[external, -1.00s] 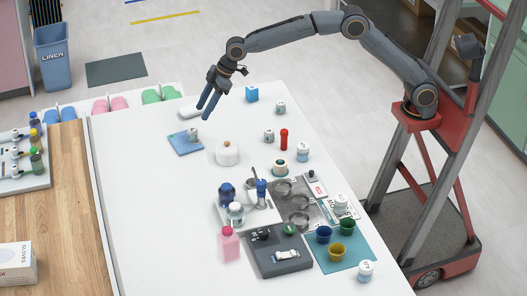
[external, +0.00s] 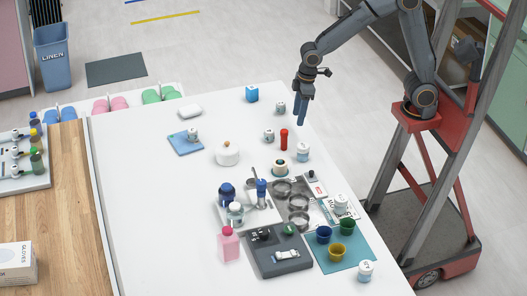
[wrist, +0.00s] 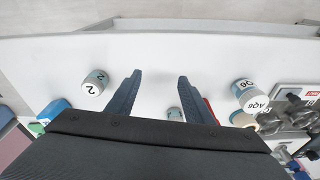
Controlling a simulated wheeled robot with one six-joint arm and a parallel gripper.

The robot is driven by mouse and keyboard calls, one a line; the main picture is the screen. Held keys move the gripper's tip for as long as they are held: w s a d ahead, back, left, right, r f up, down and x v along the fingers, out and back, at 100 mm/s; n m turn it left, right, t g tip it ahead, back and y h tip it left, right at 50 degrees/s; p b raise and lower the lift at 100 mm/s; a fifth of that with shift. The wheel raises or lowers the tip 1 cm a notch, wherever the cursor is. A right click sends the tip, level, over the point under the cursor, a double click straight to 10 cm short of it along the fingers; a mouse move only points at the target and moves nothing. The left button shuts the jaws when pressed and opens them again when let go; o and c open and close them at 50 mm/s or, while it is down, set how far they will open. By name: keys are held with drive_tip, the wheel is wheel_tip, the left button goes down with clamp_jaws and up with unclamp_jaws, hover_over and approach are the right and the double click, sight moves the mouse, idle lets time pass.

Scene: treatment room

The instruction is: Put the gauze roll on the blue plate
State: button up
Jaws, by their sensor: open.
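The blue plate (external: 177,146) is a flat square on the left of the white table. A small white cylinder (external: 193,134) with a dark mark stands upright on its upper right part. It could be the gauze roll, but several similar cylinders make this uncertain. My gripper (external: 301,124) is open and empty, pointing down near the table's right edge, well to the right of the plate. In the wrist view my gripper (wrist: 159,78) has its fingers apart with bare table between the tips. The plate does not show there.
Trays and cups crowd the front; the left front is clear.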

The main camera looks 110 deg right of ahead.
drive_tip(key=s+a+f+g, duration=0.1)
drive_tip(key=s+a+f, duration=0.15)
drive_tip(key=s, duration=0.65)
drive_tip(key=s+a+f+g, duration=0.1)
drive_tip(key=s+f, duration=0.2)
drive_tip(key=s, duration=0.7)
drive_tip(key=a+r+n+p, duration=0.1)
drive_tip(key=a+r+p, duration=0.3)
drive_tip(key=a+p, duration=0.2)
drive_tip(key=shift+w+a+n, duration=0.15)
drive_tip(key=shift+a+n, duration=0.05)
drive_tip(key=shift+n, duration=0.1)
